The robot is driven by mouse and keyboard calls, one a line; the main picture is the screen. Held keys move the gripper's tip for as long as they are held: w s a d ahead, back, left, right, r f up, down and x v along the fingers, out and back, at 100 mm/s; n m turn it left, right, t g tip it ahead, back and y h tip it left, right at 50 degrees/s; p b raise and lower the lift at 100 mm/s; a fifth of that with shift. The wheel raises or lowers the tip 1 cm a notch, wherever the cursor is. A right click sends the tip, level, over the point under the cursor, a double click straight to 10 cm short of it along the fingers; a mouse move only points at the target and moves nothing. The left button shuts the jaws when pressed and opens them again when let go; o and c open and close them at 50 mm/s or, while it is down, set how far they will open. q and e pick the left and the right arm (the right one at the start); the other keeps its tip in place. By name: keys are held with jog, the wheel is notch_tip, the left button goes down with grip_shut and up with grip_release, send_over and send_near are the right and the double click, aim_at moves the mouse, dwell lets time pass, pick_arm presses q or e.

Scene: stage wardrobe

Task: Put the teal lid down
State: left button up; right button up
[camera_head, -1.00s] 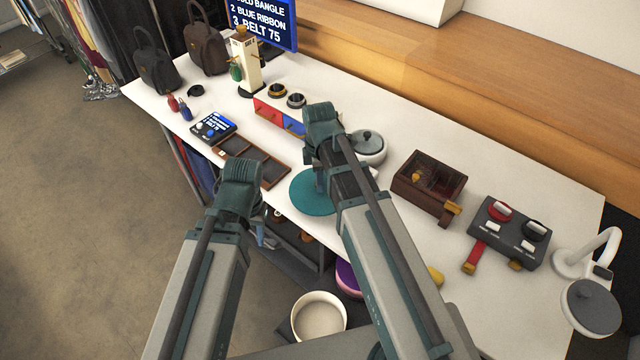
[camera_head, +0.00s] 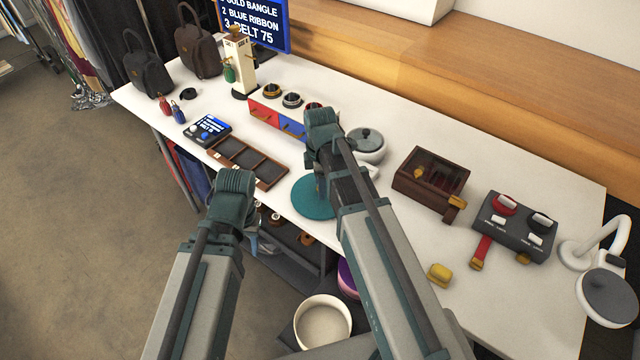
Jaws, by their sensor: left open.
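The teal lid (camera_head: 308,203) shows as a flat round disc near the table's front edge, just below my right wrist. My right gripper (camera_head: 321,190) is over the lid's upper part. Its fingertips are hidden by my own arm, so I cannot tell whether they hold the lid, or whether the lid touches the table. My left gripper (camera_head: 254,240) is open, in front of the table's front edge and left of the lid. It is partly hidden behind its own arm.
A dark divided tray (camera_head: 248,162) lies left of the lid. A lidded grey pot (camera_head: 368,145) and a brown box (camera_head: 430,178) stand to its right. A yellow block (camera_head: 439,274) lies near my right forearm. A white round tub (camera_head: 322,322) stands below the table.

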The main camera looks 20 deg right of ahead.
jog(key=shift+r, duration=0.15)
notch_tip(320, 180, up, 12)
jog(key=p, duration=1.2)
jog(key=s+a+m+h, duration=0.1)
jog(key=s+a+m, duration=0.9)
jog(key=s+m, duration=0.2)
jog(key=shift+s+a+m, duration=0.25)
jog(key=shift+s+m, duration=0.15)
jog(key=shift+s, duration=0.75)
